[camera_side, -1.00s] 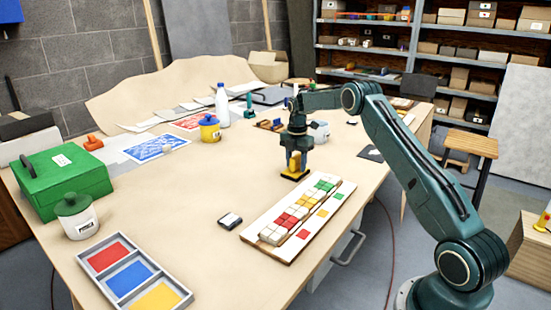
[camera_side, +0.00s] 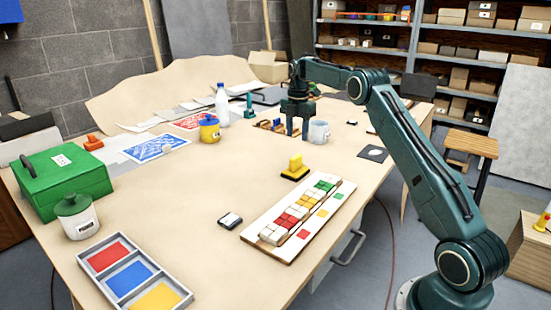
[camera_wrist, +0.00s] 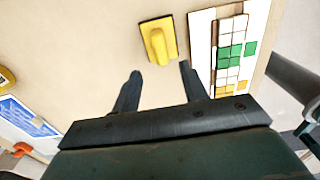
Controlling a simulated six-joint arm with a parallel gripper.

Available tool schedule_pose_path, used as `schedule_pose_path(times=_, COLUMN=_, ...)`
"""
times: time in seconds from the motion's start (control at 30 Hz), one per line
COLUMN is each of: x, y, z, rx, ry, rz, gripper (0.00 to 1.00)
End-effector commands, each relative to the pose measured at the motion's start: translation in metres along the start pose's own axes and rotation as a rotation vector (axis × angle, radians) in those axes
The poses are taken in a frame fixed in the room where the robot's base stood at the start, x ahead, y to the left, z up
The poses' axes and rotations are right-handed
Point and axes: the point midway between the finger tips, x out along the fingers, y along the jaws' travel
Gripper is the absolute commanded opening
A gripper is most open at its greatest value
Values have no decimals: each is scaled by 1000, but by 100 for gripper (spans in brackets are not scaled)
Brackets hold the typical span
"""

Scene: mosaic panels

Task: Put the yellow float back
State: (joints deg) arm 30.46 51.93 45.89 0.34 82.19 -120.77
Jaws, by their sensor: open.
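The yellow float (camera_side: 295,166) stands on the table with its yellow handle up and a dark edge at its base. My gripper (camera_side: 297,135) is open and empty above the table, behind the float in the side view. Both fingers of my gripper (camera_wrist: 160,68) show in the wrist view with nothing between them.
A light mug (camera_side: 319,132) stands close to the right of my gripper. A wooden rack of tools (camera_side: 268,126) is to its left. A dark square with a pale spot (camera_side: 373,153) lies to the right.

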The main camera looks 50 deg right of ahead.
Motion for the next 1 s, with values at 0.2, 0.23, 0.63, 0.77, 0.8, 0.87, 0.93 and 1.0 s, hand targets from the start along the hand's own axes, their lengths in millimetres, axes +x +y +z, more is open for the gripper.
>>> schedule_pose_path(times=0.2, x=-6, y=0, z=0, rx=0, ry=0, rz=0, gripper=44)
schedule_pose_path(times=0.23, x=-6, y=0, z=0, rx=0, ry=0, rz=0, gripper=44)
schedule_pose_path(times=0.63, x=-6, y=0, z=0, rx=0, ry=0, rz=0, gripper=44)
schedule_pose_path(times=0.77, x=-8, y=0, z=-2, rx=6, ry=-2, rz=3, gripper=44)
schedule_pose_path(times=0.8, x=-11, y=0, z=-4, rx=12, ry=-3, rz=5, gripper=44)
schedule_pose_path(times=0.87, x=-15, y=-1, z=-8, rx=23, ry=-5, rz=9, gripper=44)
schedule_pose_path(times=0.93, x=-23, y=-2, z=-14, rx=46, ry=-9, rz=16, gripper=44)
schedule_pose_path(times=1.0, x=-33, y=-4, z=-23, rx=79, ry=-13, rz=25, gripper=44)
